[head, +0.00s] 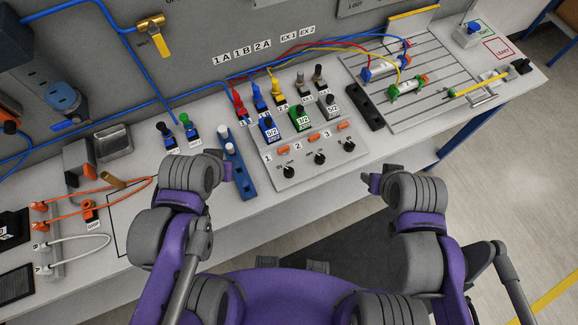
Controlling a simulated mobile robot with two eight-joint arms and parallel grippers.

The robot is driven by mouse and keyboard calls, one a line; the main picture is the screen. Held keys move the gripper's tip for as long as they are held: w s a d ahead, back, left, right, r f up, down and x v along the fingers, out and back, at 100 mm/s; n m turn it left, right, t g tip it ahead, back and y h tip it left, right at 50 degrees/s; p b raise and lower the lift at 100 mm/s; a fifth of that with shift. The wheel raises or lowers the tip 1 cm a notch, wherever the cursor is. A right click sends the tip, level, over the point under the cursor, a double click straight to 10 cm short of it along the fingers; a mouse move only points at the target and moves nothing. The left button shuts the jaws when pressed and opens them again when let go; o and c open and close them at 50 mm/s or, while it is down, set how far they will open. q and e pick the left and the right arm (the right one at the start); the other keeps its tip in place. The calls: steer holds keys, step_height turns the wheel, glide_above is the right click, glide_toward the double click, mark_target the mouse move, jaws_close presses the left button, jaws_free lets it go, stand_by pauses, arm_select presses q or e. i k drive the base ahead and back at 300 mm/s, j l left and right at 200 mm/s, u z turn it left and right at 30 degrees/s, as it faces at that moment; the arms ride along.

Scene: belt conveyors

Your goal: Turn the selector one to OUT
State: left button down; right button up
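Three black selector knobs sit in a row on the light-grey panel (318,177). Selector one (288,172) is the leftmost, below the printed 1; selector two (319,158) and selector three (349,145) are to its right. Small lettering around selector one is too small to read surely, so its setting is unclear. My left gripper (226,165) is left of selector one, apart from it, near the blue strip. My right gripper (372,182) is at the bench's front edge, right of and below selector three. Both look empty; their finger gaps are not clear.
A blue strip with white pegs (239,172) stands just left of the panel. Coloured valves (300,117) and orange parts (313,139) sit behind the knobs. A slotted plate (425,80) with tubing is at the right. The panel's front strip is clear.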

mark_target(288, 172)
steer(key=k, duration=0.35)
steer(key=i+l+u, duration=0.35)
steer(key=l+u, duration=0.6)
steer(key=u, duration=0.3)
steer(key=l+u, duration=0.2)
steer(key=u, duration=0.15)
steer(key=k, duration=0.05)
